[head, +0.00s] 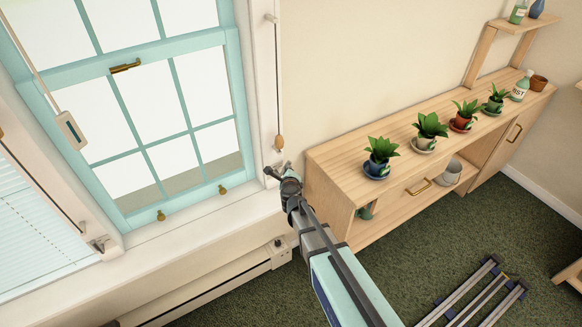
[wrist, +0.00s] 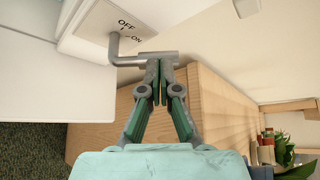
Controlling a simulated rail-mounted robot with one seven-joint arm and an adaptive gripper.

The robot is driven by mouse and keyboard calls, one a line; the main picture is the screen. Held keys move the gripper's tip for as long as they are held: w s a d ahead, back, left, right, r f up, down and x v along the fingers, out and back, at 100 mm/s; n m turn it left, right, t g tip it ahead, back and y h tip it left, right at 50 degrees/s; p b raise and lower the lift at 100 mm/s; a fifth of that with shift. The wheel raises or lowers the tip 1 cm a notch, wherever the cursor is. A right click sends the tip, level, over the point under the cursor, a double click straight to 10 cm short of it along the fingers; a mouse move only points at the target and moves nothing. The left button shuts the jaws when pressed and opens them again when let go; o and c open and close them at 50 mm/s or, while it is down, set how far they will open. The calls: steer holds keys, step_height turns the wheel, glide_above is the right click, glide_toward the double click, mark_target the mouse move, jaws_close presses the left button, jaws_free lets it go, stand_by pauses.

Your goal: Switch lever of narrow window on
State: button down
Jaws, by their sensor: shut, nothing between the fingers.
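In the wrist view, a grey metal L-shaped lever (wrist: 125,55) comes out of a white box (wrist: 98,22) marked OFF and ON. Its arm points to the right, across the tips of my gripper (wrist: 160,68). My gripper is shut with nothing between its fingers. Its tips are at the lever's arm; whether they touch it I cannot tell. In the head view, my gripper (head: 284,174) is at the lower right corner of the teal-framed window (head: 237,95), beside the lever, which is small and partly hidden there.
A wooden cabinet (head: 330,152) with potted plants (head: 430,127) stands close to the right of my gripper. A cord with a wooden pull (head: 278,141) hangs just above it. A second lever (head: 99,244) is by the window with blinds (head: 35,230). A heater (head: 215,290) runs below the sill.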

steer(key=shift+w+d, duration=0.1)
steer(key=shift+w+d+f, duration=0.15)
steer(key=shift+d+f, duration=0.1)
steer(key=shift+d, duration=0.05)
stand_by(0.4)
steer(key=shift+s+a+f, duration=0.3)
steer(key=shift+s+a, duration=0.1)
steer(key=shift+a, duration=0.25)
steer(key=d+r+v, duration=0.1)
steer(key=d+v, duration=0.1)
steer(key=v, duration=1.1)
steer(key=shift+r, duration=0.55)
steer(key=shift+w, duration=0.1)
